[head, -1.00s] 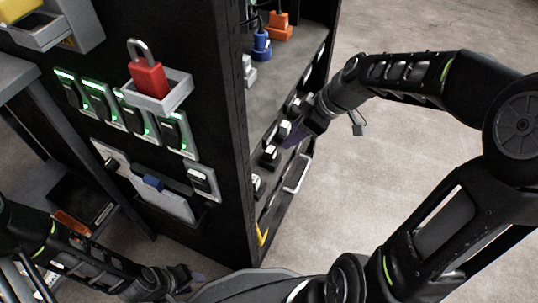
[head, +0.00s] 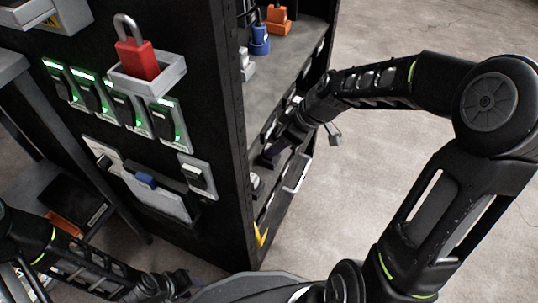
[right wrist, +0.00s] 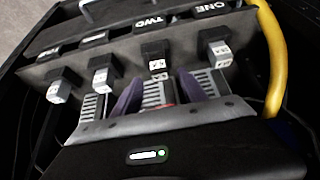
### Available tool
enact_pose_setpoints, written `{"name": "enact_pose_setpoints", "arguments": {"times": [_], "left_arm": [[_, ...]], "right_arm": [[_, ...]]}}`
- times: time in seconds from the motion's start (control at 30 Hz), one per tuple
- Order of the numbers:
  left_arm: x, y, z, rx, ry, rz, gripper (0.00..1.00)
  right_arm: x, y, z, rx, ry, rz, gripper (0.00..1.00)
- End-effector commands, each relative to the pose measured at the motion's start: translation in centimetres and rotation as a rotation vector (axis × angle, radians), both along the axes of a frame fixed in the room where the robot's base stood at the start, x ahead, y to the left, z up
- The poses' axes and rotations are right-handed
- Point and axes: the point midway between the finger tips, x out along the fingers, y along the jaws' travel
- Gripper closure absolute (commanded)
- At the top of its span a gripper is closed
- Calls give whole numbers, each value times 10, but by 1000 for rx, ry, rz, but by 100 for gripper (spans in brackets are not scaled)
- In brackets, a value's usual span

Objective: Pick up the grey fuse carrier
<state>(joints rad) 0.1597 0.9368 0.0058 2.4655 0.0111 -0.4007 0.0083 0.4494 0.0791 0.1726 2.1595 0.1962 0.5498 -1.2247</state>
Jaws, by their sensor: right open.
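On the cabinet's open-side shelf in the head view stand a pale grey piece (head: 247,68), a blue piece (head: 260,40) and an orange piece (head: 278,18). I cannot tell for sure whether the grey one is the fuse carrier. My right gripper (head: 270,152) is below that shelf at a row of black blocks with pale ends. In the right wrist view its purple fingers (right wrist: 158,92) are open and apart, in front of a pale-ended block (right wrist: 157,66). I cannot tell if they touch it. My left gripper (head: 187,282) is low at the bottom, its jaws unclear.
A yellow tube (right wrist: 272,60) curves down right of the row in the right wrist view. A panel labelled ONE and TWO (right wrist: 150,22) lies behind it. A red padlock (head: 138,60) sits in a holder on the cabinet front, above green-lit switches (head: 125,108). The floor to the right is clear.

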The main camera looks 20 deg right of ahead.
Motion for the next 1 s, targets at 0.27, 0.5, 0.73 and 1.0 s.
{"name": "enact_pose_setpoints", "arguments": {"times": [0.27, 0.5, 0.73, 1.0], "left_arm": [[3, 0, -16, 0, -4, 4, 64], [3, 0, -15, 0, -5, 3, 64], [3, 0, -15, 0, -5, 3, 64], [2, 0, -15, 0, -5, 3, 64]], "right_arm": [[13, 11, -29, 0, -1, 1, 50], [13, 11, -28, 0, -2, 0, 50], [13, 11, -28, 0, 0, 0, 50], [13, 11, -28, 0, 0, 0, 62]]}}
